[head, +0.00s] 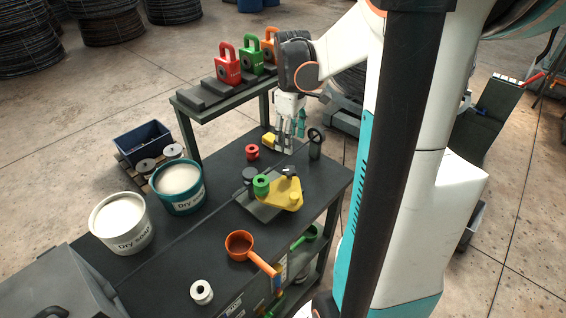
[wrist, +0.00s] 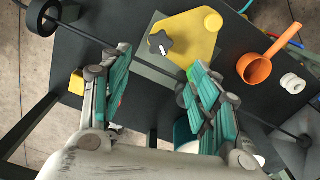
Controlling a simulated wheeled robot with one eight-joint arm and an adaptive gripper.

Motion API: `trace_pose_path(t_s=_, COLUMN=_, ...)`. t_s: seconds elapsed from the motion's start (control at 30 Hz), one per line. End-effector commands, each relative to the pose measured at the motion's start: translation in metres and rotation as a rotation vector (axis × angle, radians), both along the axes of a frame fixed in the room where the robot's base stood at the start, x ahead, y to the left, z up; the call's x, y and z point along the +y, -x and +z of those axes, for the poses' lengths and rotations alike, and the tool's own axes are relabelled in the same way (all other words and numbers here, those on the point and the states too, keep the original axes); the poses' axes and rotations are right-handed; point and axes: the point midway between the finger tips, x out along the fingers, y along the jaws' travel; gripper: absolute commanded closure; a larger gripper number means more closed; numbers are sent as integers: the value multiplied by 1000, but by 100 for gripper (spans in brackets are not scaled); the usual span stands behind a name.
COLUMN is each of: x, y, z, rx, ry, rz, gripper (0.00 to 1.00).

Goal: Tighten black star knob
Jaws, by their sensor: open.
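The black star knob (wrist: 160,42) sits on a yellow plate (wrist: 190,38) in the wrist view, with a pale mark on it. In the head view the knob (head: 290,171) is a small dark shape at the back of the yellow plate (head: 287,197), close to the green roller (head: 261,185). My gripper (head: 287,136) points down over the far part of the dark bench, behind the knob and apart from it. In the wrist view its two teal-padded fingers (wrist: 158,82) are spread wide with nothing between them. The right finger partly hides the green roller.
A post with a black ring (head: 316,138) stands right of my gripper. A red spool (head: 252,152) and yellow block (head: 268,139) are nearby. An orange ladle (head: 239,245), white spool (head: 201,292) and two soap tubs (head: 178,186) occupy the bench. Padlock-shaped blocks stand on the raised shelf (head: 205,103).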

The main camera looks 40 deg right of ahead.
Motion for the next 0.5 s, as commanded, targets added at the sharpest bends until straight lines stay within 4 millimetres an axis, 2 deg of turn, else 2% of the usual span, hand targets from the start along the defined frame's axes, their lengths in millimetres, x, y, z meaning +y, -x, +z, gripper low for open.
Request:
trace_pose_path(t_s=0.03, x=0, y=0, z=-12, rx=0, ry=0, rz=0, gripper=44)
trace_pose_path(t_s=0.2, x=0, y=-1, z=-46, rx=-1, ry=1, rz=1, gripper=44)
trace_pose_path(t_s=0.5, x=1, y=-1, z=-97, rx=-2, ry=0, rz=1, gripper=44)
